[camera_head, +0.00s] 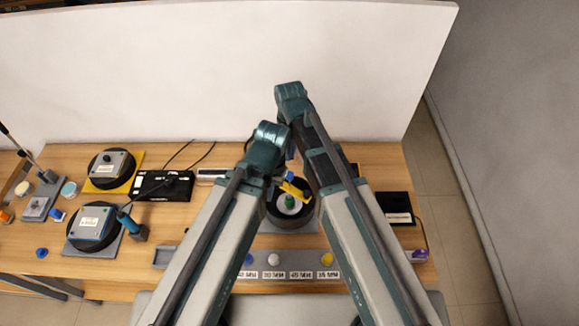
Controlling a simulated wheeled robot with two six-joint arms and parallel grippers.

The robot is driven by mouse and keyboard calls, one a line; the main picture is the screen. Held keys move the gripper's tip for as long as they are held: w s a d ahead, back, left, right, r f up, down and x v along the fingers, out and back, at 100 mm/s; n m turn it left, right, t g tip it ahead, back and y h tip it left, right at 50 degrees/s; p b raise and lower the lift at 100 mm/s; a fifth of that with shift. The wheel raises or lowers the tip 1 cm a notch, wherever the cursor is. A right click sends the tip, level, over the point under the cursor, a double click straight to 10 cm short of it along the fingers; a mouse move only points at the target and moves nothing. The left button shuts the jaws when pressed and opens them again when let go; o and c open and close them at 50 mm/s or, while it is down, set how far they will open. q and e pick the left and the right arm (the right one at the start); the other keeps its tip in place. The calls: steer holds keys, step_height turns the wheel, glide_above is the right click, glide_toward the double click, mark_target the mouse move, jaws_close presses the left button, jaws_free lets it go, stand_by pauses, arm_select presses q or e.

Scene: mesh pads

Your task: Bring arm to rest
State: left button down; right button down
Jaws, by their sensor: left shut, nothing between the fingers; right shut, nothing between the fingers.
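My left arm comes up from the lower left to a teal joint at the centre, and my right arm comes from the lower right to a higher teal joint. The two arms lean close together there. I make out neither set of fingertips; my own arm links cover that area. Below the joints, a black round holder (275,212) with a green centre (290,201) stands on a grey pad.
The wooden table (385,158) carries black round pads with grey blocks (92,222) at left, a black box (163,186), a labelled grey strip (300,258) in front and a black case (396,207) at right. A white panel (200,70) stands behind. A grey wall (520,120) is at right.

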arm_select(q)
steer(key=shift+r, duration=0.45)
arm_select(e)
steer(key=shift+r, duration=0.45)
